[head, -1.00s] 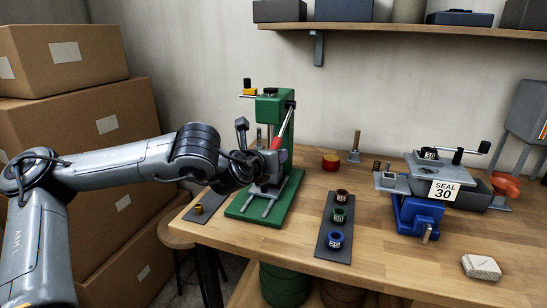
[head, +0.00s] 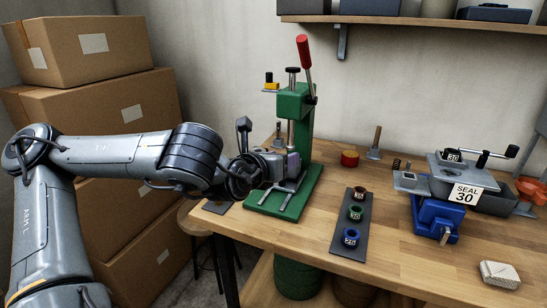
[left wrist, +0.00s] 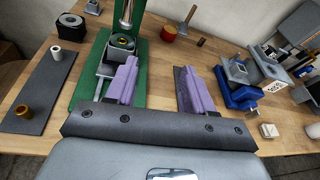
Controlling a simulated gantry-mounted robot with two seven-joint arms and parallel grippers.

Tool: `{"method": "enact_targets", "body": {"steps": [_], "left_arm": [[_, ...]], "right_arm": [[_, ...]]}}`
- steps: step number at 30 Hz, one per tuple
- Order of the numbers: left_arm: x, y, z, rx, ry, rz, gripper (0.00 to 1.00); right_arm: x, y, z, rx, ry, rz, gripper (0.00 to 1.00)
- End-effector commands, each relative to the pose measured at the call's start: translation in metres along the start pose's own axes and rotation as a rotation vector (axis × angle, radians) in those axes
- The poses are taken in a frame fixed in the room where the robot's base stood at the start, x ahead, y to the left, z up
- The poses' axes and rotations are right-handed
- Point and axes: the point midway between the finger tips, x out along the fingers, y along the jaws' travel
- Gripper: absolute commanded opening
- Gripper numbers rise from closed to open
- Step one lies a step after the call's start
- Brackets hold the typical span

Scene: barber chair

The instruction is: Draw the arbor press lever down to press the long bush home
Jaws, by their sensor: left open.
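The green arbor press (head: 292,102) stands upright on the bench. Its lever (head: 304,52) has a red handle and points up, well above my left gripper. The ram (head: 292,77) sticks up above the press head; its lower end shows in the left wrist view (left wrist: 127,14), above a ringed part (left wrist: 122,42) seated on the press bed. I cannot tell whether that part includes the long bush. My left gripper (head: 290,165), with purple fingers, is low in front of the press. In the left wrist view its fingers (left wrist: 160,88) are apart with nothing between them.
A dark mat (left wrist: 48,86) at the left holds a brass bush (left wrist: 25,112) and a pale bush (left wrist: 56,56). Another mat (head: 345,240) holds several coloured rings, right of the press. A blue vise fixture (head: 437,215) stands farther right. A shelf (head: 420,22) hangs above.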

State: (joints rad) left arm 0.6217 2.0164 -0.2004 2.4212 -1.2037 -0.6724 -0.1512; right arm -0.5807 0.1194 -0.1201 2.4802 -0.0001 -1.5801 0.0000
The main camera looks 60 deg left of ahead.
Motion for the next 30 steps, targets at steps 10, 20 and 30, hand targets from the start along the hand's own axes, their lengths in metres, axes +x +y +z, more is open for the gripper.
{"method": "enact_targets", "body": {"steps": [10,20,30], "left_arm": [[-0.033,0.0,-0.002,0.001,0.001,0.0,0.53],[-0.034,0.001,-0.001,0.0,0.001,0.001,0.53],[-0.026,-0.005,-0.019,0.023,0.073,0.002,0.53]], "right_arm": [[0.006,0.0,0.002,0.001,-0.001,0.0,0.43],[0.006,0.0,0.002,0.0,-0.001,0.0,0.43],[-0.006,0.0,-0.002,0.0,0.0,0.0,0.43]]}}
